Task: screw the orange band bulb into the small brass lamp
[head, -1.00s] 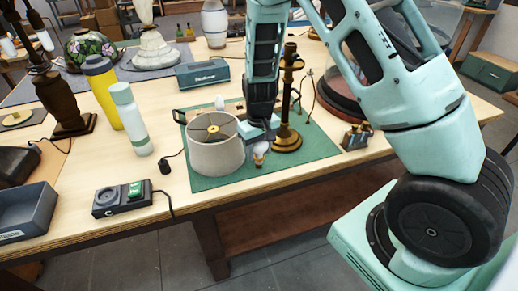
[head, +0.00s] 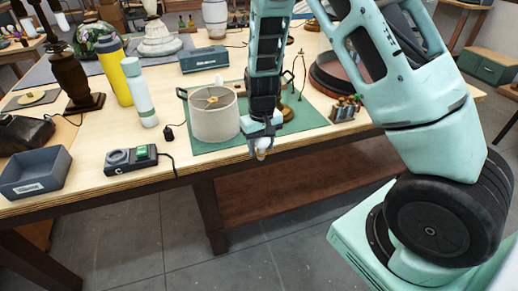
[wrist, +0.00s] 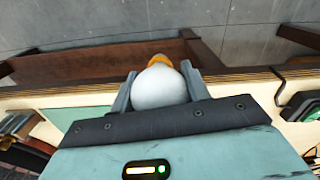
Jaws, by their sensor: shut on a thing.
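My gripper (head: 262,141) is shut on the orange band bulb (head: 262,153), close to the table's front edge. In the wrist view the bulb's white globe (wrist: 158,88) sits between the two fingers, with its orange band (wrist: 160,60) beyond. The bulb's far end is hidden there. A brass lamp base (head: 285,113) stands on the green mat (head: 308,117) behind my gripper.
A cream lampshade (head: 214,117) stands just left of my gripper. A small rack (head: 345,108) with several small items is at the mat's right. A switch box (head: 131,159), a grey tray (head: 35,172) and a white bottle (head: 141,95) are to the left.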

